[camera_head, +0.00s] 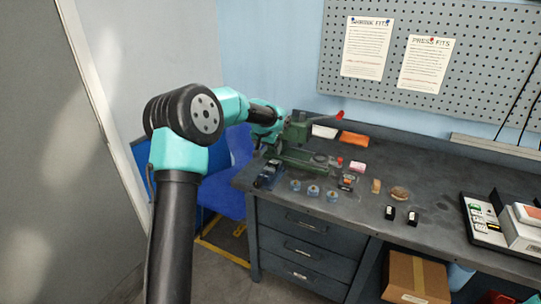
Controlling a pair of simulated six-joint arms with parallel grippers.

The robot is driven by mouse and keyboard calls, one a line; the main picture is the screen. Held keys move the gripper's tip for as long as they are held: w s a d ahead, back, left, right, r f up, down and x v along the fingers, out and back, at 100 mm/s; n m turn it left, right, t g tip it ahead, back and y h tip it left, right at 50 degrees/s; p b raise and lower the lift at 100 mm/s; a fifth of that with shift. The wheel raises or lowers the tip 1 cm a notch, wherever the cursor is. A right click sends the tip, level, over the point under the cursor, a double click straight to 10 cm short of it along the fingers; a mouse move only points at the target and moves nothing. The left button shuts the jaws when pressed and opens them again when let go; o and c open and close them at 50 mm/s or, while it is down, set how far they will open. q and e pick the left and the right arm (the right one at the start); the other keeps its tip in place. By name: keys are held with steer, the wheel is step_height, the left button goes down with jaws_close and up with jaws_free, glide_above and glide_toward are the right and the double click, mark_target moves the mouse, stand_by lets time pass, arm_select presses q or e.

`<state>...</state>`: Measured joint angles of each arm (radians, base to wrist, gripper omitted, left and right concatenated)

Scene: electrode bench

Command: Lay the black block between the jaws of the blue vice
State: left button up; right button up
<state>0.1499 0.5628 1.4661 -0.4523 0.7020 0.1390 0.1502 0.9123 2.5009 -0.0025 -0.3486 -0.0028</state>
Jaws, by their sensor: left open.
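The small blue vice (269,175) stands on the bench's left front corner. Its jaws are too small in the picture to make out. Two small dark blocks with pale faces, a left one (390,212) and a right one (412,218), stand apart near the front edge, right of the vice; I cannot tell which is the black block. My left gripper (263,148) is above and behind the vice, beside the green machine. It is open, its fingers small and partly lost against the background. My right gripper is not in view.
The green machine (300,155) with a red handle stands behind the vice. Several blue rings, including one (313,191), lie along the front edge. An orange item (354,139) lies at the back. A tray (482,222) sits at right. Bare bench top lies right of centre.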

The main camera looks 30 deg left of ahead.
arm_select(q)
steer(key=shift+v, duration=1.65)
